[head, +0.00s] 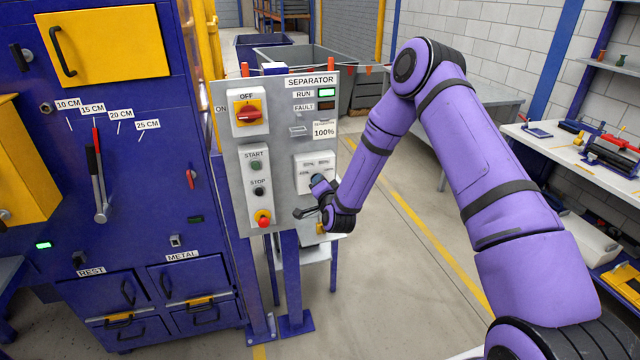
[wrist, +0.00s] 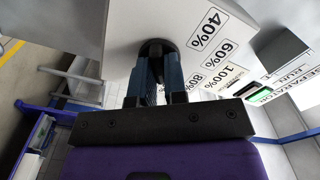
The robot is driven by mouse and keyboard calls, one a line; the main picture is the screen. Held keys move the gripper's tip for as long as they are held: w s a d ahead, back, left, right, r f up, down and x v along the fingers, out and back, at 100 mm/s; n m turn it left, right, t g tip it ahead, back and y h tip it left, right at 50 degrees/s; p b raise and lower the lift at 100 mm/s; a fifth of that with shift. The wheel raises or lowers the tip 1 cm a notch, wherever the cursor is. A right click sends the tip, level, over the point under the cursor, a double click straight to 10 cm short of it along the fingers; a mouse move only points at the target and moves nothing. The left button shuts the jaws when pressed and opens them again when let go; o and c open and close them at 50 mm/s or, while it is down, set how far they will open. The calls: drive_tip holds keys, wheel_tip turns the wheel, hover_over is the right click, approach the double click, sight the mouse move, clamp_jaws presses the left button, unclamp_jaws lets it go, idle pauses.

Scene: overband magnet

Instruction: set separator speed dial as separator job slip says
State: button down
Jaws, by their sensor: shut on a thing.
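The separator panel (head: 282,165) stands in the middle of the head view. Its job slip (head: 324,130) reads 100%. Below the slip is a white dial plate (head: 311,162) with small labels. My gripper (head: 317,184) is at this plate and hides most of the dial in the head view. In the wrist view, my gripper's blue fingers (wrist: 158,70) are shut on the black dial knob (wrist: 156,47). Labels 40% (wrist: 208,28), 60% (wrist: 214,54) and 80% show beside it, with 100% near them. The dial's pointer is hidden, so its setting cannot be read.
The panel also carries a red-on-yellow OFF/ON switch (head: 249,113), a green start button (head: 256,165), a black stop button (head: 259,190) and a red mushroom button (head: 263,217). The RUN lamp (head: 324,93) is green. A blue machine (head: 130,190) stands left; a workbench (head: 590,165) stands right.

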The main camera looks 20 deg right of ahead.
drive_tip(key=shift+m, duration=0.4)
drive_tip(key=c, duration=1.2)
unclamp_jaws()
drive_tip(key=shift+o, duration=0.2)
drive_tip(key=s, duration=1.1)
drive_tip(key=shift+w, duration=0.1)
